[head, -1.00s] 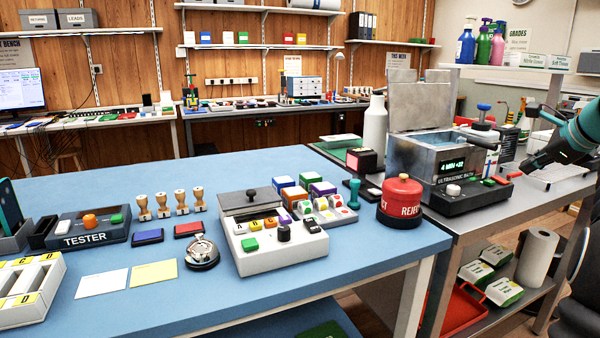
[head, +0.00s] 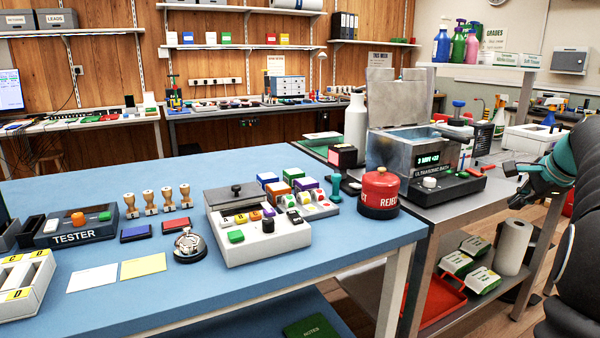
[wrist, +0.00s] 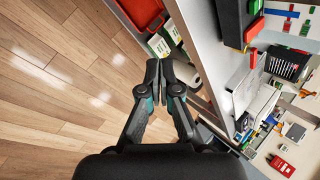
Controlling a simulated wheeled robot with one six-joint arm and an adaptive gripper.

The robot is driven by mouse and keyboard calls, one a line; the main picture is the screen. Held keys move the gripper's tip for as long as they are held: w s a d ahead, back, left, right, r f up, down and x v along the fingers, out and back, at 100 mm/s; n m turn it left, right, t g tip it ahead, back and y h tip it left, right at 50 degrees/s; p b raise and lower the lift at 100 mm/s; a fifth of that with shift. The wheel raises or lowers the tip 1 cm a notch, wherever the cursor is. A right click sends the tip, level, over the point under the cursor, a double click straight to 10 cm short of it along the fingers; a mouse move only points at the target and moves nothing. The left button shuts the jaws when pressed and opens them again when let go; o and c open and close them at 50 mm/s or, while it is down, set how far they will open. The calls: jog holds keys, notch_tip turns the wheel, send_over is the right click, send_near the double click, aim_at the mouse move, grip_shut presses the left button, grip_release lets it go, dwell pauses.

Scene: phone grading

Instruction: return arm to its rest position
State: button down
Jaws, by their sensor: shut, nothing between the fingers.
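My gripper (wrist: 160,82) shows in the wrist view with its two dark fingers together and nothing between them. It points over the wooden floor (wrist: 60,90), beside the metal bench with the ultrasonic bath. In the head view my arm is at the right edge, with teal and dark links in front of the bench's right end. The gripper's fingertips cannot be made out clearly there.
The ultrasonic bath (head: 395,150) stands on the metal bench (head: 415,195), with paper roll (head: 513,247) and red tray (head: 440,300) on its lower shelf. The blue table (head: 150,275) holds the tester (head: 75,230) and red reject canister (head: 379,193).

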jog(key=s+a+f+n, duration=0.4)
jog(key=s+a+n, duration=0.2)
jog(key=a, duration=0.6)
jog(key=s+a+f+n+g, duration=0.1)
jog(key=s+a+f+n, duration=0.4)
jog(key=s+a, duration=0.6)
jog(key=s+a+f+n, duration=0.5)
jog(key=s+a+n, duration=0.3)
jog(key=a, duration=0.6)
jog(key=shift+s+a+n+g, duration=0.3)
jog(key=shift+s+a+n, duration=0.1)
jog(key=shift+s, duration=0.35)
dwell(3.6)
